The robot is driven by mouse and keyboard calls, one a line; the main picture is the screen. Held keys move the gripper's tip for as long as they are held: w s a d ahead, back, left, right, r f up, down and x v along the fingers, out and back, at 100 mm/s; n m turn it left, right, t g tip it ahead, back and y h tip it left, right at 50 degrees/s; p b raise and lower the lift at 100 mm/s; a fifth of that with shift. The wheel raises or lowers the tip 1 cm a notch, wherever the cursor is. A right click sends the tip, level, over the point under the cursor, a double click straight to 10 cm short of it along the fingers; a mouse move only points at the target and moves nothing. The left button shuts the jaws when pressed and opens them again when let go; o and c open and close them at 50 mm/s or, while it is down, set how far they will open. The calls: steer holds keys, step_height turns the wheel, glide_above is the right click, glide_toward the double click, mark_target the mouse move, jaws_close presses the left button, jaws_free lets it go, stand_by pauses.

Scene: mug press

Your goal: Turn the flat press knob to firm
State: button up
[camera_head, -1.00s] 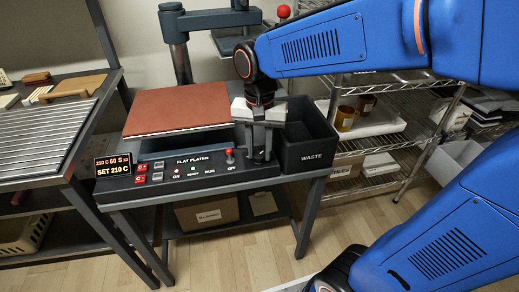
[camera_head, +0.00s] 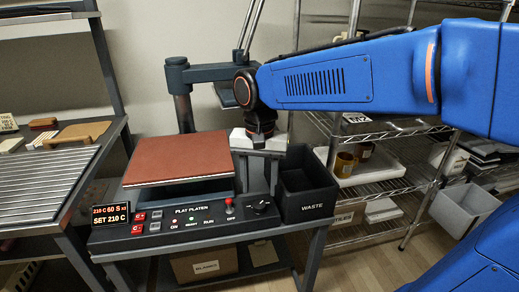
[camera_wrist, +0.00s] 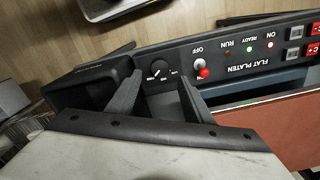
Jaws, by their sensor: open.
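The black press knob (camera_head: 258,206) is at the right end of the front panel marked FLAT PLATEN. It also shows in the wrist view (camera_wrist: 159,72), with a pale pointer line; the small labels around it are hard to read. My gripper (camera_head: 259,176) is above and behind the knob, over the right rear part of the panel. In the wrist view its two dark fingers (camera_wrist: 159,98) are apart with nothing between them, and the knob shows just beyond the gap. The fingers are clear of the knob.
A red-tipped switch (camera_head: 229,204) marked OFF stands just left of the knob. The black waste bin (camera_head: 306,196) is close on the right. The red-brown platen (camera_head: 180,157) is at the left, and a SET 210 C display (camera_head: 110,214) is at the panel's left end.

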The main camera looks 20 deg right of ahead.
mark_target(260, 203)
step_height(260, 203, up, 12)
stand_by(0.4)
steer(key=shift+f, duration=0.1)
steer(key=s+d+f+n+t, duration=0.4)
steer(key=s+d+f, duration=0.8)
steer(key=f, duration=0.4)
steer(key=shift+s+d+f+n+t, duration=0.2)
steer(key=shift+s+f+n+t, duration=0.15)
steer(key=shift+s+n, duration=0.3)
